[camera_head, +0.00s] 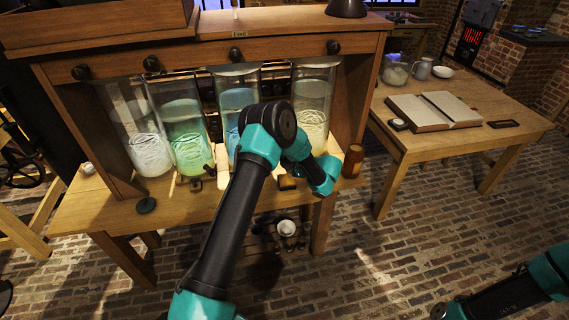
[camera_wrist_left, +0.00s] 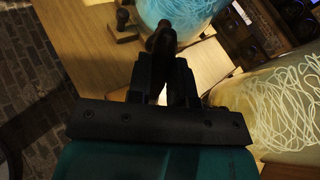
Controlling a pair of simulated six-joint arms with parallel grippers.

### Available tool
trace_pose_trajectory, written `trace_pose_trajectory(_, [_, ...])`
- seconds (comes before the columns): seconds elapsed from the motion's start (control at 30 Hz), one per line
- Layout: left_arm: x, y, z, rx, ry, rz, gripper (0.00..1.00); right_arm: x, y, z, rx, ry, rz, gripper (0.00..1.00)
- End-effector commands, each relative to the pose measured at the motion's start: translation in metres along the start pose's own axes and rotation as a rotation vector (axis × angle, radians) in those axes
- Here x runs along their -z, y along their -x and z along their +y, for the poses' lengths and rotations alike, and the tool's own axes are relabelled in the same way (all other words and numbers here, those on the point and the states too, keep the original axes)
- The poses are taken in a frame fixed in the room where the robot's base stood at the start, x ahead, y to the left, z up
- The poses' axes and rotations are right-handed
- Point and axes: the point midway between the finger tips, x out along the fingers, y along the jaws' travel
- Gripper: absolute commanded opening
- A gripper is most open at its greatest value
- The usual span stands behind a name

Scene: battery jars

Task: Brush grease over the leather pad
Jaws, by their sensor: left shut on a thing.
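My left gripper (camera_head: 288,183) reaches low over the bench top, in front of the glass jars, pointing left. In the left wrist view its dark jaws (camera_wrist_left: 163,68) are shut on a dark brown, rounded piece like a handle (camera_wrist_left: 161,38). Most of that piece is hidden by the jaws, so I cannot tell whether it is a brush. I cannot make out the leather pad or the grease for certain. A small brown cylinder (camera_head: 352,160) stands at the bench's right end. My right arm shows only in part at the lower right, its gripper out of view.
Glass jars stand in a row in the wooden rack: clear (camera_head: 149,150), green (camera_head: 190,148), blue (camera_head: 237,98) and cream (camera_head: 312,118). A small peg on a block (camera_wrist_left: 125,22) is near the blue jar. A side table (camera_head: 400,146) holds an open book (camera_head: 450,104).

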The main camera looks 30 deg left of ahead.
Motion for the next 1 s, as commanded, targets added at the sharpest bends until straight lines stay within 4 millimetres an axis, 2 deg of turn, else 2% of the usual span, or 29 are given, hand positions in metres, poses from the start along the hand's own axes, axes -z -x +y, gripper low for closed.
trace_pose_trajectory(0.2, [0.003,0.006,-0.006,-0.013,0.005,-0.003,0.0,0.0,0.0,0.0,0.0,0.0,0.0,0.43])
trace_pose_trajectory(0.27, [-0.002,0.006,-0.007,-0.013,0.005,-0.003,0.0,0.0,0.0,0.0,0.0,0.0,0.0,0.43])
trace_pose_trajectory(0.3, [-0.015,0.01,-0.01,-0.011,0.008,-0.003,0.0,0.0,0.0,0.0,0.0,0.0,0.0,0.43])
trace_pose_trajectory(0.33, [-0.018,0.011,-0.011,-0.011,0.006,-0.002,0.0,0.0,0.0,0.0,0.0,0.0,0.0,0.43])
trace_pose_trajectory(1.0, [-0.07,0.025,-0.023,-0.012,0.004,-0.002,0.0,0.0,0.0,0.0,0.0,0.0,0.0,0.43])
